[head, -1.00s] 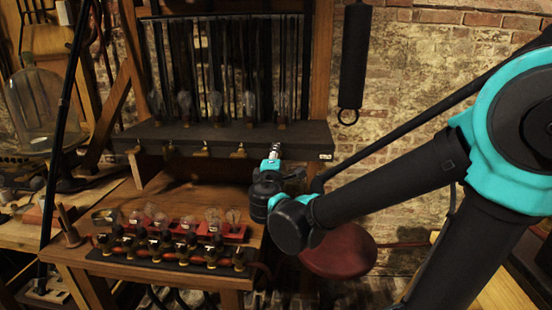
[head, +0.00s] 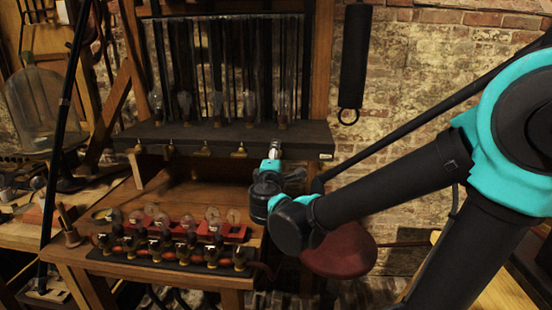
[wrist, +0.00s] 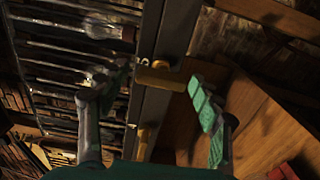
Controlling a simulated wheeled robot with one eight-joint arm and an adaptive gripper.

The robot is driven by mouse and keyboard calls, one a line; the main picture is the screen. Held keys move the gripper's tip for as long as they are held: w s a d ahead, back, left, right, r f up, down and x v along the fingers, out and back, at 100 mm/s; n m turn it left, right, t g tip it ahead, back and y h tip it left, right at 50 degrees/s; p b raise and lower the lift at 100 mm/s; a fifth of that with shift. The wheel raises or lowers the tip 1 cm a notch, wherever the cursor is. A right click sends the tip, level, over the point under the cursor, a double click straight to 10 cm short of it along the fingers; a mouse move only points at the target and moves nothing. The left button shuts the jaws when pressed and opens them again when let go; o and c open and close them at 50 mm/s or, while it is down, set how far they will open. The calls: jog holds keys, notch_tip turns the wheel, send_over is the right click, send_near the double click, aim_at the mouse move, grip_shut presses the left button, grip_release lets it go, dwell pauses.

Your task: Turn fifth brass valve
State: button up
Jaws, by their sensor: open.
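A row of small brass valves sticks out along the front edge of the dark shelf (head: 228,136) in the head view. The fourth from the left (head: 238,152) is clear of my gripper (head: 274,152). My gripper is at the right part of the shelf edge and hides the place of the fifth. In the wrist view, a brass valve handle (wrist: 160,76) lies across the gap between the two open fingers of my gripper (wrist: 157,80). The fingers are on either side of it; contact cannot be told. Another brass valve (wrist: 143,141) shows lower down.
Glass bulbs stand on the shelf in front of dark vertical rods. Below, a wooden bench holds a row of brass fittings on a dark strip (head: 165,270) with bulbs on red bases behind. A round red seat (head: 340,256) is under my arm. A dark cylinder (head: 354,58) hangs at right.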

jog(key=s, duration=1.1)
jog(key=shift+s+a, duration=0.2)
jog(key=shift+s, duration=0.15)
jog(key=shift+f, duration=0.1)
jog(key=w+d+f+m+g+h, duration=0.3)
jog(key=d+f+m+g, duration=0.5)
jog(key=d+f, duration=0.85)
jog(key=s+d+f+m+g+y, duration=0.3)
jog(key=s+d+f+m+g, duration=0.2)
jog(key=s+d+f+m, duration=0.3)
notch_tip(320, 180, down, 3)
jog(key=shift+s+r+m+g+y, duration=0.1)
jog(key=shift+s+m+g+y, duration=0.25)
jog(key=shift+s+m, duration=0.75)
jog(key=shift+a, duration=0.1)
